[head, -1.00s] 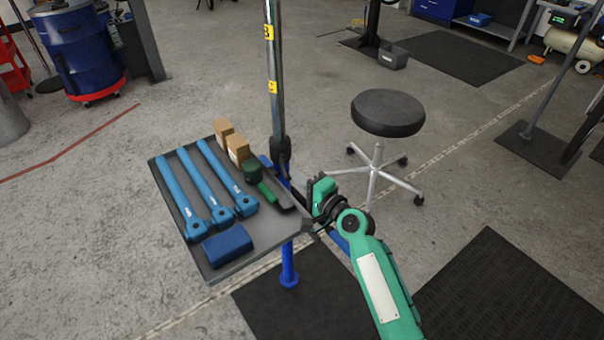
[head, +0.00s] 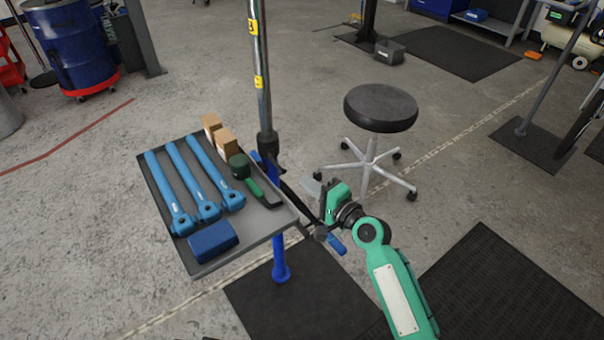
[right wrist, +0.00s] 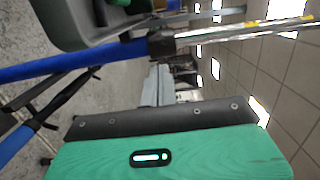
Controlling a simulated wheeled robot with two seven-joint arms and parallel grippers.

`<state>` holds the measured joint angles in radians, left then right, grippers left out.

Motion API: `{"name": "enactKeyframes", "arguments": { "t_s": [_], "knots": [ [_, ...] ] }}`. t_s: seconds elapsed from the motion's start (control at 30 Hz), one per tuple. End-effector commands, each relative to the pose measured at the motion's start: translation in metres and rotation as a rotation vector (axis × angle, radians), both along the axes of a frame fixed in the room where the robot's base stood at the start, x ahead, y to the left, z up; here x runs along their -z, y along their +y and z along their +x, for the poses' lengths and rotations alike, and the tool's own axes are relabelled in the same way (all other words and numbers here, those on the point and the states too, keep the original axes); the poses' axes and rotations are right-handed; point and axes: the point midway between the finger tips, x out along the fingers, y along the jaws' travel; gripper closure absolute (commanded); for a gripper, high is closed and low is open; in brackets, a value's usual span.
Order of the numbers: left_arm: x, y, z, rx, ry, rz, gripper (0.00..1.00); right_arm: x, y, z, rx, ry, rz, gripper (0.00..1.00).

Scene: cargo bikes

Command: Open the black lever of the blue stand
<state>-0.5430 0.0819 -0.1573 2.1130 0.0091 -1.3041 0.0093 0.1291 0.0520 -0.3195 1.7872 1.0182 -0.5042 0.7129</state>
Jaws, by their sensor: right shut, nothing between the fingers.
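The blue stand has a blue lower post (head: 279,258) and a chrome upper tube (head: 259,75) with yellow labels. A black collar (head: 267,145) joins them, with a small black lever (head: 280,170) at its right side; how far the lever stands out is hard to tell. My right gripper (head: 311,187) is shut and empty, right of the post and apart from it. In the right wrist view its pale fingers (right wrist: 158,86) are together below the black collar (right wrist: 161,43). The lever is not clear there. My left gripper is not in view.
A grey tray (head: 262,222) on the stand holds blue tools, a blue block, brown boxes and a green-handled mallet. A black bar (head: 300,203) slants down right below my gripper, towards a blue end (head: 337,244). A black stool (head: 381,108) stands behind right. Open floor lies left.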

Motion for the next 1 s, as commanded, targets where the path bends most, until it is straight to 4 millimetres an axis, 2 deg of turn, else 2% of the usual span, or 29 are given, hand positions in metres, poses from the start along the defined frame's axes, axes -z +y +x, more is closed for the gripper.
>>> {"name": "enactKeyframes", "arguments": {
  "t_s": [0.1,0.3,0.67,0.83,0.87,0.97,1.0],
  "knots": [
    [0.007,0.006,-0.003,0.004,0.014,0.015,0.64,0.001,-0.013,-0.018,0.001,0.001,-0.002,1.00],
    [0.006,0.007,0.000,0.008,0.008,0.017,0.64,0.001,-0.024,-0.035,0.002,0.000,-0.001,1.00],
    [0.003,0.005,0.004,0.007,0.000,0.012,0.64,0.000,-0.026,-0.038,0.002,-0.001,-0.001,1.00],
    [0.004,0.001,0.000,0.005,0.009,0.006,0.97,0.011,-0.027,-0.045,-0.002,0.002,-0.047,1.00],
    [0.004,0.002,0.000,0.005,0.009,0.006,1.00,0.017,-0.028,-0.048,-0.005,0.001,-0.074,1.00],
    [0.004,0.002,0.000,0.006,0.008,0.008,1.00,0.046,-0.032,-0.066,-0.021,0.005,-0.214,1.00],
    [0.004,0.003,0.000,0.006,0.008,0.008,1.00,0.062,-0.035,-0.076,-0.033,0.009,-0.292,1.00]
  ]
}}
